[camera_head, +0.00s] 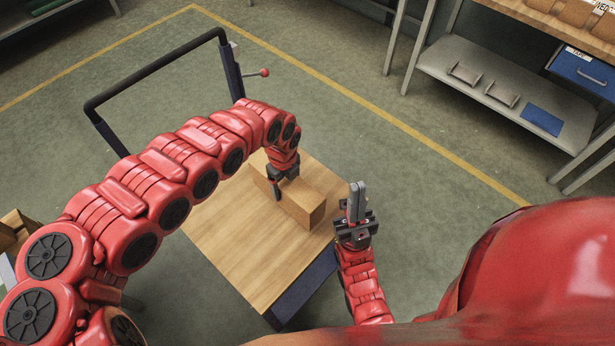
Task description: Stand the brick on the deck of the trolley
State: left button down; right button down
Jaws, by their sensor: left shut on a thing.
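The brick (311,205) is a tan, long block over the far right part of the wooden deck of the trolley (248,252). Its long side runs level; I cannot tell whether its underside touches the deck. My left gripper (281,186) reaches down from above and is shut on the brick near its middle. One dark finger shows against the near long face; the other is hidden. My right gripper (356,201) is beside the deck's right edge, apart from the brick. Its fingers are together with nothing between them.
The trolley's dark push handle (152,70) rises at the back left, with a red-knobbed lever (264,72) beside it. A workbench with a grey lower shelf (470,62) stands at the upper right. The deck's near left part is bare.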

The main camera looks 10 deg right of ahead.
pick_arm(q)
jog(key=shift+w+a+f+p, duration=0.2)
jog(key=shift+a+f+p, duration=0.1)
jog(key=shift+a+f, duration=0.55)
jog(key=shift+w+a+f+p, duration=0.2)
jog(key=shift+a+f+p, duration=0.25)
jog(key=shift+a, duration=0.65)
jog(key=shift+w+a+f+p, duration=0.2)
jog(key=shift+a+f, duration=0.55)
jog(key=shift+a, duration=0.25)
jog(key=shift+f, duration=0.1)
